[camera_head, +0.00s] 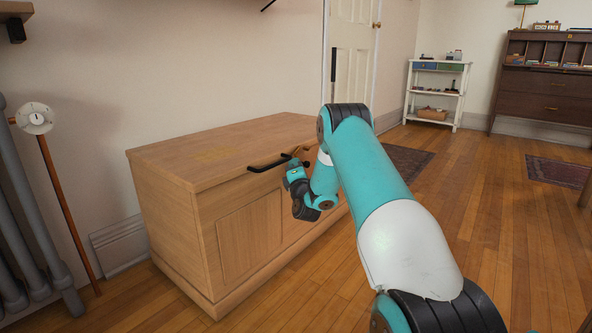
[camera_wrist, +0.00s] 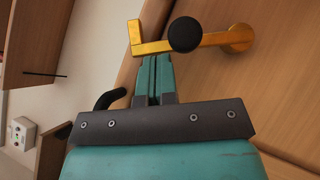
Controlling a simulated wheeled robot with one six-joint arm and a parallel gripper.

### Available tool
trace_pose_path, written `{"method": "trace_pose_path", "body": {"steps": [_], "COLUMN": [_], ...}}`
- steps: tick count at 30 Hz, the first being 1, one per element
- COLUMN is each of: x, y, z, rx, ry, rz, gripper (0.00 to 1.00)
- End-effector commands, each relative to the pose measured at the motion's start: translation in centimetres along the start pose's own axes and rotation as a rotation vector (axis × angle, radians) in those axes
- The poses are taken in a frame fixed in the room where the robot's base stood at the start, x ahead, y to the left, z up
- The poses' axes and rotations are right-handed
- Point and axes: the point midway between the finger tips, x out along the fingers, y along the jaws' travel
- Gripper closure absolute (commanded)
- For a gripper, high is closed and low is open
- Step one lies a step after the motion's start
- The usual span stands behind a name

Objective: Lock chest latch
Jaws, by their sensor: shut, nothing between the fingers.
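The wooden chest (camera_head: 235,230) stands against the wall with its lid down. In the wrist view the latch is a gold bar (camera_wrist: 213,39) with a round black knob (camera_wrist: 185,34), a round base at the right and a bent end at the left. My gripper (camera_wrist: 153,60) is shut and empty, its fingertips right beside the gold bar near the bent end. I cannot tell whether they touch it. In the head view my arm hides most of the latch and the chest's right front. A black handle (camera_head: 268,164) sticks out at the lid's front edge.
A radiator (camera_head: 28,240) and a leaning stick with a round white head (camera_head: 35,118) stand left of the chest. A white shelf (camera_head: 437,95) and dark desk (camera_head: 545,85) stand at the back right. The wooden floor in front is clear.

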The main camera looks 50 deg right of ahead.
Motion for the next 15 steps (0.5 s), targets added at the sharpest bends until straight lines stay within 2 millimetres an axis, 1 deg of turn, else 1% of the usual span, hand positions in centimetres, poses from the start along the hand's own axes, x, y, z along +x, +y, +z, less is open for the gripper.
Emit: {"method": "trace_pose_path", "body": {"steps": [6, 11, 15], "x": [0.03, 0.58, 0.72], "y": [0.08, 0.63, 0.53], "z": [0.02, 0.49, 0.65], "rx": [0.000, -0.001, 0.000], "ry": [0.000, 0.001, 0.001], "rz": [0.000, 0.002, 0.001], "gripper": [1.00, 1.00, 1.00]}}
